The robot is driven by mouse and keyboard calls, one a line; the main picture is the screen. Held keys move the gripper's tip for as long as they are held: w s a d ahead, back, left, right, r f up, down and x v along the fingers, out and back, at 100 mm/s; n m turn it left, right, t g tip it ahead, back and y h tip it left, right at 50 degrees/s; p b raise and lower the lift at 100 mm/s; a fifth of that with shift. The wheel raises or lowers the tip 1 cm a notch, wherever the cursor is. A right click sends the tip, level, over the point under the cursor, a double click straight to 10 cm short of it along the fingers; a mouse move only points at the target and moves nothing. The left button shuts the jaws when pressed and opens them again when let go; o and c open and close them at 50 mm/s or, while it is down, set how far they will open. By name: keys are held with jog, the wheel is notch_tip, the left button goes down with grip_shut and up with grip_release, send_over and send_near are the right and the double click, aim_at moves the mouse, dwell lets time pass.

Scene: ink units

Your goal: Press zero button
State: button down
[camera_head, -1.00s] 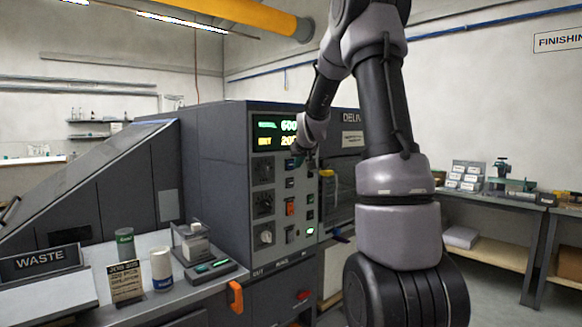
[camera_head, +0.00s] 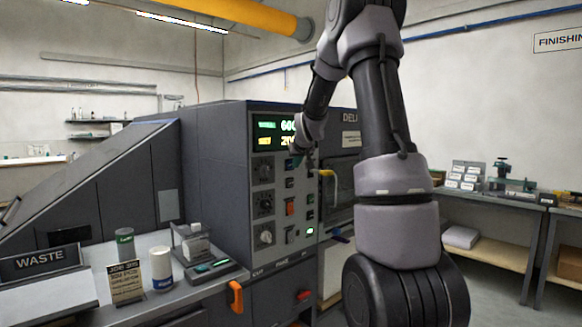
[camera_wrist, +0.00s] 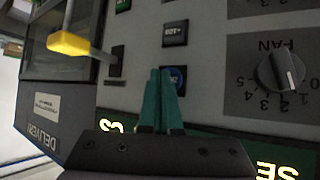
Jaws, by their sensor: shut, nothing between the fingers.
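A dark machine control panel (camera_head: 280,240) stands in front of me, with a lit green and yellow display (camera_head: 268,133) at its top. My gripper (camera_head: 297,160) is at the panel just below the display. In the wrist view its two teal fingers (camera_wrist: 163,72) are shut together, with nothing between them.
A fan dial (camera_wrist: 283,70) is to the right in the wrist view. A yellow handle (camera_wrist: 75,43) sticks out at the left, near the delivery window. An orange switch (camera_head: 291,208) and a lit green button (camera_head: 309,231) are lower on the panel.

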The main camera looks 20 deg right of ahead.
jog(key=shift+w+a, duration=0.2)
jog(key=shift+w, duration=0.25)
dwell(0.5)
jog(key=shift+s, duration=0.15)
jog(key=shift+s+d, duration=0.3)
jog(key=shift+s, duration=0.4)
jog(key=shift+s, duration=0.1)
jog(key=s, duration=0.1)
jog(key=s+d, duration=0.1)
jog(key=s, duration=0.2)
jog(key=shift+s+d, duration=0.25)
jog(key=shift+d, duration=0.1)
dwell(0.7)
